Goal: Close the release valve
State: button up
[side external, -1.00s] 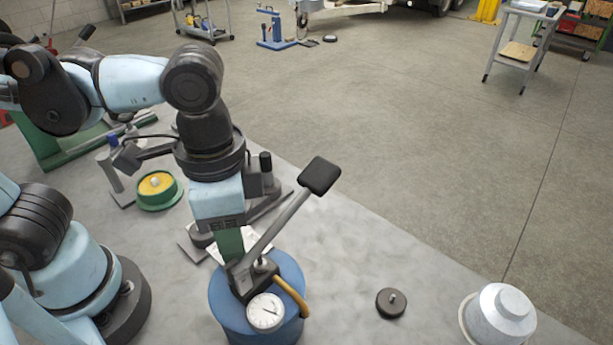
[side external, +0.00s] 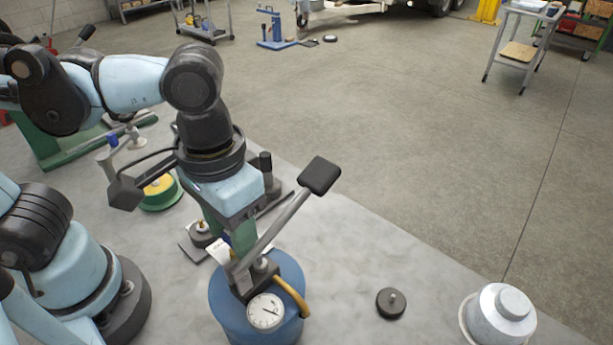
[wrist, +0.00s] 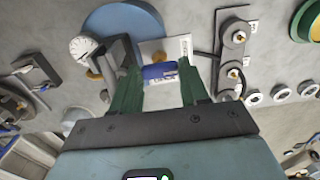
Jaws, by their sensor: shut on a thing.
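The hand pump has a round blue base (side external: 222,296), a dial gauge (side external: 265,311), a yellow hose (side external: 292,291) and a long lever (side external: 280,223) with a black pad, tilted up to the right. My gripper (side external: 240,252) points down at the dark block on the pump, behind the lever's lower end. In the wrist view its green fingers (wrist: 158,72) are closed around a small blue piece (wrist: 158,72) with a brassy part above it, which seems to be the release valve. Its exact shape is hidden by the fingers. The blue base (wrist: 122,18) and gauge (wrist: 84,46) show there too.
A white card (side external: 222,252) lies beside the pump. A green and yellow round part (side external: 160,193) stands behind my gripper. A black disc (side external: 390,303) and a pale metal cylinder (side external: 500,314) stand to the right. The bench between pump and disc is clear.

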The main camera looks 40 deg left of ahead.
dwell(0.4)
jog(key=o, duration=1.1)
jog(key=shift+c, duration=0.2)
jog(key=shift+r, duration=0.1)
jog(key=shift+r, duration=3.95)
jog(key=w+a+f+t, duration=0.3)
jog(key=w+a+f, duration=0.1)
jog(key=a, duration=0.3)
jog(key=w+a+f+t, duration=0.4)
jog(key=w+a, duration=0.2)
jog(key=a, duration=0.2)
jog(key=shift+w+f, duration=0.2)
jog(key=shift+w, duration=0.2)
